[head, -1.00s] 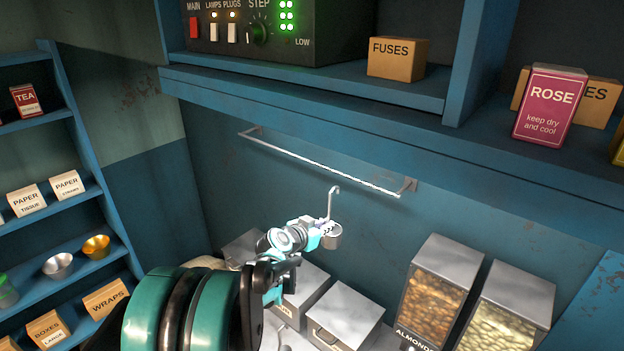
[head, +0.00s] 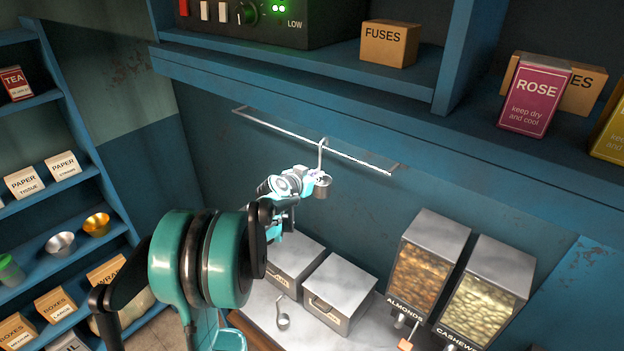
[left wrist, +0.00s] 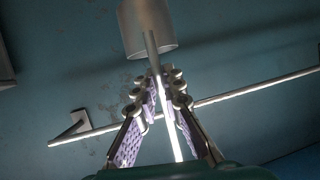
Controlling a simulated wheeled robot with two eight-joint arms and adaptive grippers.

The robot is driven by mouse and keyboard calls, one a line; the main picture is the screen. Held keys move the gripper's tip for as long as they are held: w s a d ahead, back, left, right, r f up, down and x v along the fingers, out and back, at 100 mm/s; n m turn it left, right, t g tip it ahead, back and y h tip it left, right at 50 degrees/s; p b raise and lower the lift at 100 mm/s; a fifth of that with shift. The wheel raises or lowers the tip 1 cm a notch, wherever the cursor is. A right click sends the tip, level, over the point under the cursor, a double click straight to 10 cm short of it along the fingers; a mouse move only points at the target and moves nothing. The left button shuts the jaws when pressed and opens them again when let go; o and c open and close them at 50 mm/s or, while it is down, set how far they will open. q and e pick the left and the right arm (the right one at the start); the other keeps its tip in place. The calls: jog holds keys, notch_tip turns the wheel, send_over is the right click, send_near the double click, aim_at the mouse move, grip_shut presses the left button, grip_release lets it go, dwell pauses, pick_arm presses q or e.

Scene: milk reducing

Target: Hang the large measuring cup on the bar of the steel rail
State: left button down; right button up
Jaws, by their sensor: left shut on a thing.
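The large measuring cup (head: 323,190) is a small steel cup with a long upright handle that ends in a hook. My left gripper (head: 317,176) is shut on its handle. The hook top is at the height of the steel rail (head: 290,134) and overlaps its bar in the head view; I cannot tell whether it touches. In the left wrist view the cup (left wrist: 147,28) is beyond the fingertips of the left gripper (left wrist: 158,88), and the handle runs between the fingers. The rail (left wrist: 240,91) crosses behind them there. My right gripper is not in view.
A blue shelf (head: 300,75) overhangs the rail. Below stand metal bins (head: 338,285) and dispensers of almonds (head: 425,270) and cashews (head: 480,300). Another small scoop-like cup (head: 283,322) lies on the counter. Shelves (head: 60,205) stand at left.

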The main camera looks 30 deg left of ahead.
aim_at(327, 178)
pick_arm(q)
jog(key=shift+w+d, duration=0.15)
jog(key=shift+w, duration=1.7)
jog(key=shift+w+f, duration=0.15)
jog(key=shift+w, duration=0.1)
jog(key=shift+f+b, duration=1.5)
jog(key=shift+f, duration=0.35)
jog(key=c, duration=1.6)
grip_release()
jog(key=shift+o, duration=0.2)
jog(key=shift+s, duration=0.15)
jog(key=v, duration=1.2)
